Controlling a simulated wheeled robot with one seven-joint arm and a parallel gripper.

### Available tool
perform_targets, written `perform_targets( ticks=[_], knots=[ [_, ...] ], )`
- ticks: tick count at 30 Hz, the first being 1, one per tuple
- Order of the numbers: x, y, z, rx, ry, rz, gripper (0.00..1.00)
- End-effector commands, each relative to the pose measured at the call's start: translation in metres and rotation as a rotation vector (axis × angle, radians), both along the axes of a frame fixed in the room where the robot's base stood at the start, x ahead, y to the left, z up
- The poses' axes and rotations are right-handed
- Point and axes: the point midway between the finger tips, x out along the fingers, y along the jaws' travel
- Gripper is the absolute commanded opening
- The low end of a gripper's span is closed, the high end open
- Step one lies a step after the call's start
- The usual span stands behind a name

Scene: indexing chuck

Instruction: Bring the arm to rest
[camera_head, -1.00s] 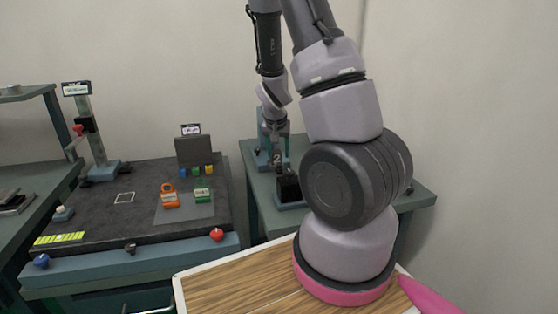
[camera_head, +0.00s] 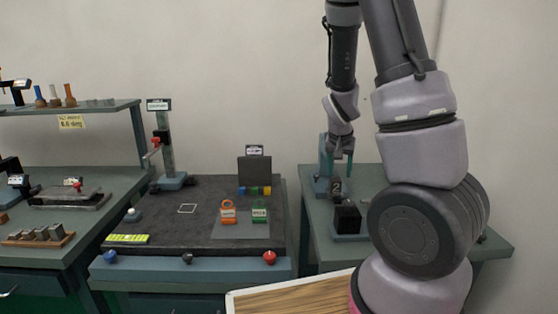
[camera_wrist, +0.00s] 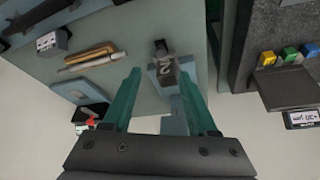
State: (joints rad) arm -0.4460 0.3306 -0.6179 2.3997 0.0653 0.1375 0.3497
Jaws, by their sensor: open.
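My gripper (camera_head: 343,158) hangs pointing down above the side bench at the right of the head view. In the wrist view its two green fingers (camera_wrist: 163,82) are spread apart with nothing held between them. A grey block marked "2" (camera_wrist: 166,70) stands beyond the fingertips, apart from them as far as I can tell. In the head view this block (camera_head: 335,187) shows small and dark below the gripper. My upper arm fills the right of the head view.
The side bench (camera_head: 395,210) carries a black block (camera_head: 347,217) and a blue-green post (camera_head: 325,160). A shelf bench stands further left.

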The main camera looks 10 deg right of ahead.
Motion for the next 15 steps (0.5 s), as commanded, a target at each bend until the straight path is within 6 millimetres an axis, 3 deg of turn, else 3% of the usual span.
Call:
perform_targets(
  ticks=[5, 11, 15],
  knots=[
    [-0.004, 0.01, 0.018, 0.05, -0.016, 0.003, 0.59],
    [-0.024, 0.041, 0.083, 0.195, -0.07, 0.041, 0.59],
    [-0.05, 0.063, 0.136, 0.269, -0.118, 0.096, 0.59]
  ],
)
